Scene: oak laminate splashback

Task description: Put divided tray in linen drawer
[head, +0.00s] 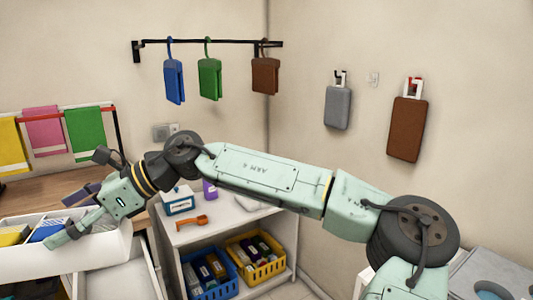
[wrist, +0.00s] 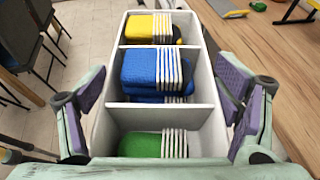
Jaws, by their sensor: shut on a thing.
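The divided tray (wrist: 110,92) is a long white box with three compartments. From far to near in the wrist view, they hold folded yellow (wrist: 140,30), blue (wrist: 145,68) and green (wrist: 140,146) cloths. My gripper (wrist: 160,92) is shut across the tray, with a purple-padded finger at each long side. In the head view my gripper (head: 68,215) reaches over the tray (head: 75,258) at the left edge. An open white drawer (head: 118,278) shows below and right of the tray.
A white shelf unit (head: 235,224) carries a blue-and-white box (head: 178,201) and an orange scoop (head: 191,222). Blue (head: 208,282) and yellow (head: 256,262) crates sit inside it. A wooden counter (wrist: 262,55) runs along the tray's right side. Chairs (wrist: 28,40) stand on the left.

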